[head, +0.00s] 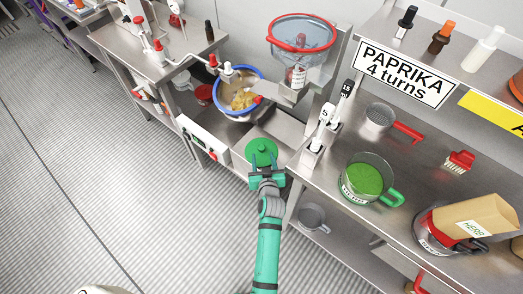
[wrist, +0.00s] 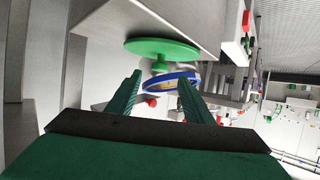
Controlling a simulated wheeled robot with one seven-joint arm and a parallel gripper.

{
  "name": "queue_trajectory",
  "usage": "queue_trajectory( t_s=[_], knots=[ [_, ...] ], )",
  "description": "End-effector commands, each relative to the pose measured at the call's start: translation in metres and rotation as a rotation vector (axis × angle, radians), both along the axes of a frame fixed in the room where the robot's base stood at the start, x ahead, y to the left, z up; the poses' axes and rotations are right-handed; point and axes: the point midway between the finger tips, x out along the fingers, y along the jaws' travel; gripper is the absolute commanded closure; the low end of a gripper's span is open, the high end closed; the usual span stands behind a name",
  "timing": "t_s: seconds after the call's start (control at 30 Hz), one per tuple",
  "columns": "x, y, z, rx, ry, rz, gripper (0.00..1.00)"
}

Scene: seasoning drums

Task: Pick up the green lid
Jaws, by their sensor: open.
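The green lid (head: 261,151) is a round disc with a small knob, lying on a steel surface in the middle of the head view. In the wrist view the lid (wrist: 150,47) shows edge-on against the metal, its knob (wrist: 159,67) pointing towards the gap between my fingers. My gripper (head: 266,176) is at the near edge of the lid in the head view. In the wrist view my gripper (wrist: 159,76) has its two green fingers apart with nothing held between them. The fingertips are close to the knob; I cannot tell whether they touch it.
A blue-rimmed bowl (head: 258,74) with tan contents stands behind the lid under a red-rimmed hopper (head: 302,33). A control box (head: 201,142) is to the left. On the right-hand counter are a scoop holder (head: 316,151) and a jug of green seasoning (head: 362,179). The left floor is clear.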

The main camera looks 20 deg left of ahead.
Motion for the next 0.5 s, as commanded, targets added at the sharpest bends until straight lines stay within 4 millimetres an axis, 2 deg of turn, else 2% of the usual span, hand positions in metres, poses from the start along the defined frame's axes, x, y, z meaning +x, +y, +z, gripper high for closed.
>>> queue_trajectory(
  t_s=[0.1,0.37,0.5],
  knots=[
    [0.015,0.007,-0.007,0.0,0.0,0.0,0.53],
    [0.029,0.012,-0.014,-0.001,0.0,-0.002,0.53],
    [0.045,0.021,-0.021,0.0,0.0,-0.001,0.53]
  ],
)
